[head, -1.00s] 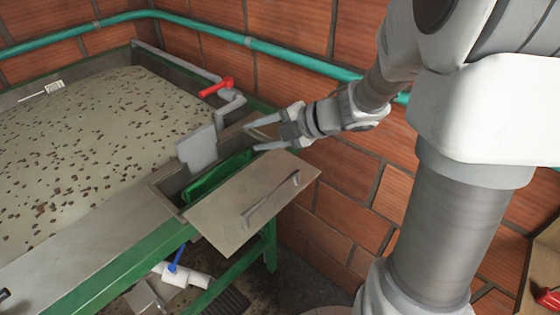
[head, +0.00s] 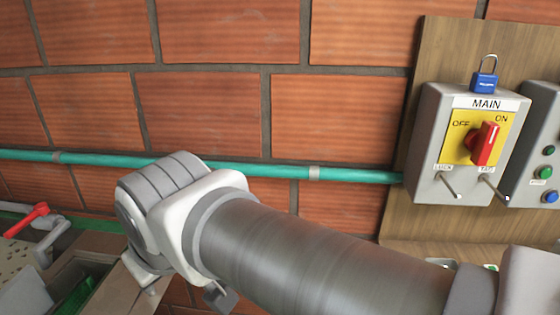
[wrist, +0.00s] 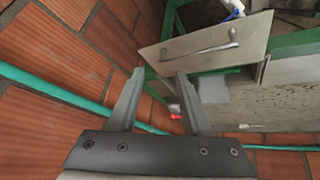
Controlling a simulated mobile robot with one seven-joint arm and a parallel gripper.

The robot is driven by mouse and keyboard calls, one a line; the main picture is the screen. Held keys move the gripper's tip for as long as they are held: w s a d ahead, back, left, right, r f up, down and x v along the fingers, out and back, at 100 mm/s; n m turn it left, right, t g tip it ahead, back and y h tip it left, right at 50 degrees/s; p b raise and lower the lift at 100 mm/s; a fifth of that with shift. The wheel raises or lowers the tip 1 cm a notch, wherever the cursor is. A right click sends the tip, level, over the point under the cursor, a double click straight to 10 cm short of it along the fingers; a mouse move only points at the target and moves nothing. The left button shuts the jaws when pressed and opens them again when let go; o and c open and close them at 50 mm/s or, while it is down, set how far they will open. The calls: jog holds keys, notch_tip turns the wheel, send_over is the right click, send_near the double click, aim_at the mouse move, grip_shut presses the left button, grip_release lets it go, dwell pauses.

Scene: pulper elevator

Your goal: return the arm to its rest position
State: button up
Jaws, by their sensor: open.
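My gripper (wrist: 158,103) is open and empty in the wrist view, with its two grey fingers apart. It is clear of the metal lid with a bar handle (wrist: 215,45), which lies beyond the fingertips. In the head view my arm reaches from the lower right toward the left and bends in front of the brick wall. The gripper's fingers are hidden in the head view.
A teal pipe (head: 270,170) runs along the brick wall (head: 215,110). At right, a wooden board (head: 438,55) holds a MAIN switch box (head: 430,130) with a red knob (head: 483,144) and a blue padlock (head: 484,83). A red valve handle (head: 25,219) is at lower left.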

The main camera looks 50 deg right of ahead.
jog(key=shift+s+a+f+g+y, duration=0.2)
jog(key=shift+s+a+f, duration=0.15)
jog(key=shift+s, duration=0.3)
jog(key=shift+s+a+f+g+y, duration=0.1)
jog(key=shift+s+a+f+g, duration=0.2)
jog(key=shift+s, duration=0.3)
dwell(0.3)
